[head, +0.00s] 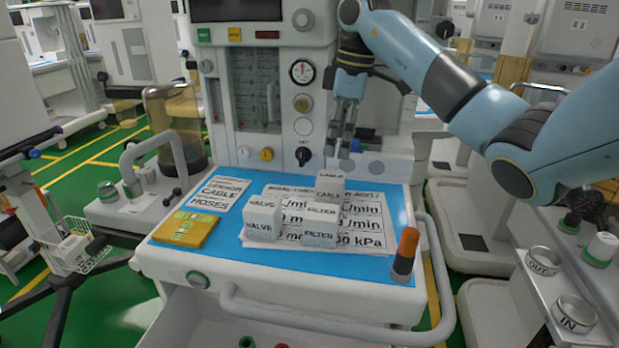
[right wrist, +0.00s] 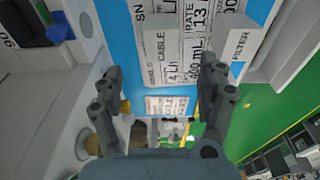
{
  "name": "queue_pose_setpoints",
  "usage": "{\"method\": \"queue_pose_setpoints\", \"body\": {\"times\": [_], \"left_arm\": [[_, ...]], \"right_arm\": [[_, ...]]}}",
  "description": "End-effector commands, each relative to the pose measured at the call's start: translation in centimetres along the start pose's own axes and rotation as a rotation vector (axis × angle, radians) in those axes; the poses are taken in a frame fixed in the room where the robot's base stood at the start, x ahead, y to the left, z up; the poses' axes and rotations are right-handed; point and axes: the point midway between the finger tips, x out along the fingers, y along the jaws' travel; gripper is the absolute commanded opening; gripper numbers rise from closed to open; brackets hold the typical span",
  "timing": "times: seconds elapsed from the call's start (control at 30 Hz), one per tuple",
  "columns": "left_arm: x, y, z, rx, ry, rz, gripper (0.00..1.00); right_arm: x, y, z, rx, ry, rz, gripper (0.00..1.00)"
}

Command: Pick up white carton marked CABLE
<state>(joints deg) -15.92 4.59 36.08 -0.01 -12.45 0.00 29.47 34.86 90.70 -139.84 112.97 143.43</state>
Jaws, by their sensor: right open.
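The white carton marked CABLE (head: 329,184) stands on the blue mat (head: 375,262) at the back of a group of cartons, on printed sheets. In the right wrist view the CABLE carton (right wrist: 163,45) shows beyond the fingertips, roughly in line with the gap between them. My right gripper (head: 347,148) hangs above and slightly behind the carton in the head view, fingers pointing down. It is open and empty, apart from the carton. It also shows in the right wrist view (right wrist: 160,70). My left gripper is not in view.
The FILTER carton (head: 320,225) stands just in front of the CABLE carton, the VALVE carton (head: 263,218) to the left. The cart's panel (head: 262,90) rises behind.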

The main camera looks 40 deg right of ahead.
Motion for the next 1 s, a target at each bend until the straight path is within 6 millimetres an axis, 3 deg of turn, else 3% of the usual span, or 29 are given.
{"method": "queue_pose_setpoints", "body": {"times": [0.13,0.33,0.47,0.57,0.8,1.0], "left_arm": [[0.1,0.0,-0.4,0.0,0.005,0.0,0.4],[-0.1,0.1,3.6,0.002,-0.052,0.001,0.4],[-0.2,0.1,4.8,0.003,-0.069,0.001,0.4],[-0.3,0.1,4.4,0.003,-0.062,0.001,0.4],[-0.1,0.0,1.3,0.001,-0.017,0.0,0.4],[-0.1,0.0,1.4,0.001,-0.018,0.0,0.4]], "right_arm": [[1.7,0.0,0.4,0.015,-0.017,-0.004,0.75],[4.8,0.0,0.4,0.013,-0.015,-0.003,0.75],[5.7,0.0,0.3,0.012,-0.014,-0.003,0.75],[7.0,-0.2,0.3,0.012,-0.014,-0.004,0.75],[10.4,-0.3,0.2,0.011,-0.013,-0.003,0.75],[10.7,-0.3,0.1,0.01,-0.012,0.0,0.75]]}}
